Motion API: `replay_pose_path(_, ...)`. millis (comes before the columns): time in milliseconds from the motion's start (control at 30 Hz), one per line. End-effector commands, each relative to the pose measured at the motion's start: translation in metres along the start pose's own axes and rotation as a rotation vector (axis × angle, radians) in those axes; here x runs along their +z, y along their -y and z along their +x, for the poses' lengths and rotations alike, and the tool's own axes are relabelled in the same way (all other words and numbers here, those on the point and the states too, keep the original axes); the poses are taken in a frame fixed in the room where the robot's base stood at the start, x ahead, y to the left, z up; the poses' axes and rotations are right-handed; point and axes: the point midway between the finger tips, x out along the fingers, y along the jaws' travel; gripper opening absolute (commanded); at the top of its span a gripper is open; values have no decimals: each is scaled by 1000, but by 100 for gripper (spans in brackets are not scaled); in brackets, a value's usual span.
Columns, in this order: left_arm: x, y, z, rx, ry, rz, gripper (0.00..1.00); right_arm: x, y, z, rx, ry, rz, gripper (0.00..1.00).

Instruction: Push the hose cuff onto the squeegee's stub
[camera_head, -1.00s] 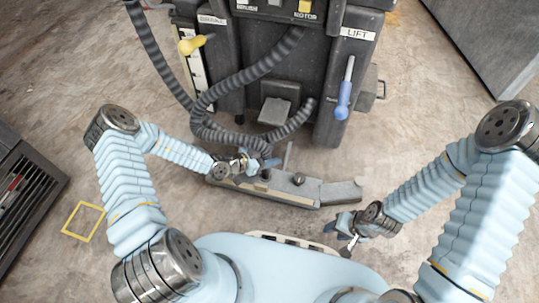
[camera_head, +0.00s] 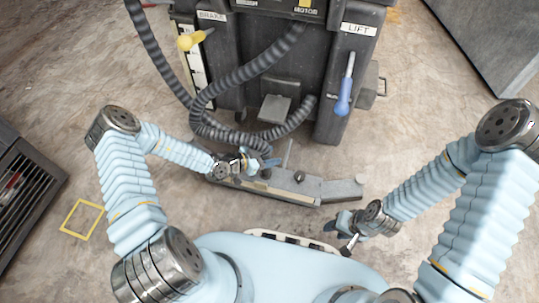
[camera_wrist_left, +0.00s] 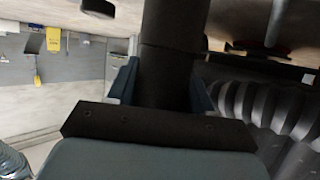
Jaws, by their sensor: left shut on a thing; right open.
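The squeegee (camera_head: 335,190) is a long dark grey bar on the floor in front of the machine, with knobs and a thin upright rod on top. The ribbed grey hose (camera_head: 240,75) hangs from the machine and loops down to my left gripper (camera_head: 262,164). That gripper is shut on the hose cuff over the squeegee's left part. In the left wrist view the cuff (camera_wrist_left: 168,65) is a smooth dark cylinder between the blue fingers. The stub is hidden; I cannot tell whether the cuff touches it. My right gripper (camera_head: 347,232) is open and empty, in front of the squeegee's right end.
The dark machine (camera_head: 345,75) stands behind the squeegee, with a yellow brake handle (camera_head: 192,40) and a blue lift handle (camera_head: 344,95). A dark vented box (camera_head: 25,205) is at the left, a grey cabinet (camera_head: 480,40) at the upper right. Floor around the yellow square (camera_head: 82,219) is clear.

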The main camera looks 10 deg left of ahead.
Motion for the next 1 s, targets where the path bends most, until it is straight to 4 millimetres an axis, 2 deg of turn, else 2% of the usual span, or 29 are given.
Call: replay_pose_path(1000,24,0,10,-1,0,0,18,0,-6,17,0,0,0,43)
